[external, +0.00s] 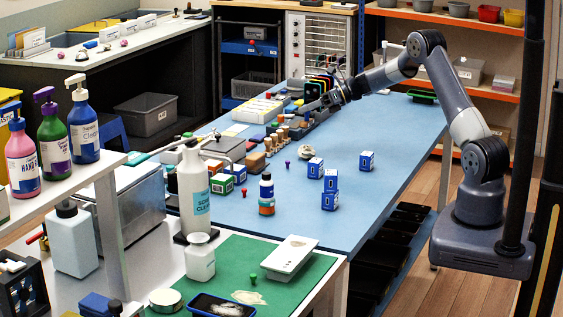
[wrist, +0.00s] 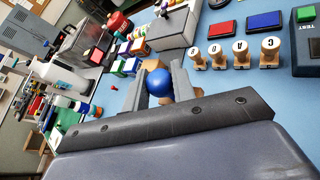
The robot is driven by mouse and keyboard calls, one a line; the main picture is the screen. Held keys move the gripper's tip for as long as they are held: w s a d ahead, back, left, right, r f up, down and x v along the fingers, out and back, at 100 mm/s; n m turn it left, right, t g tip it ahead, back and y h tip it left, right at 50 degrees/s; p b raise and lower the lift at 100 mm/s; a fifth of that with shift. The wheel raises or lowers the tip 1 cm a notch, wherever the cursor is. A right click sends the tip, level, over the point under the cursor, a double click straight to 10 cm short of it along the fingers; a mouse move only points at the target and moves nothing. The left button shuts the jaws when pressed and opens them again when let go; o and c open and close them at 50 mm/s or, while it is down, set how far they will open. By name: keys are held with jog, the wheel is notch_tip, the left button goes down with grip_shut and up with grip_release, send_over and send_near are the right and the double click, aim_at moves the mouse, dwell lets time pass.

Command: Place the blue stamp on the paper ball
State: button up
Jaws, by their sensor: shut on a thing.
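My gripper (external: 307,104) is over the far part of the blue table. In the wrist view its two grey fingers (wrist: 160,76) are closed on the round blue knob of the blue stamp (wrist: 158,83). The stamp's lower part is mostly hidden by the fingers and the gripper body. The paper ball (external: 305,152) is a crumpled whitish lump on the blue table, nearer the external camera than my gripper and apart from it. I cannot make out the paper ball in the wrist view.
Wooden letter stamps (wrist: 221,55) stand in a row beside red (wrist: 213,28) and blue (wrist: 265,19) ink pads. Small blue boxes (external: 330,181), a bottle (external: 266,194) and a purple pin (external: 287,164) stand near the paper ball. The table's right side is mostly clear.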

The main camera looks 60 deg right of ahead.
aim_at(312, 123)
jog(key=shift+f, duration=2.9)
jog(key=shift+f, duration=0.2)
jog(key=o, duration=1)
jog(key=shift+r, duration=0.1)
jog(key=shift+r+p, duration=0.15)
jog(key=shift+p, duration=0.15)
jog(key=b+v, duration=0.1)
jog(key=v, duration=1.1)
jog(key=shift+b, duration=0.4)
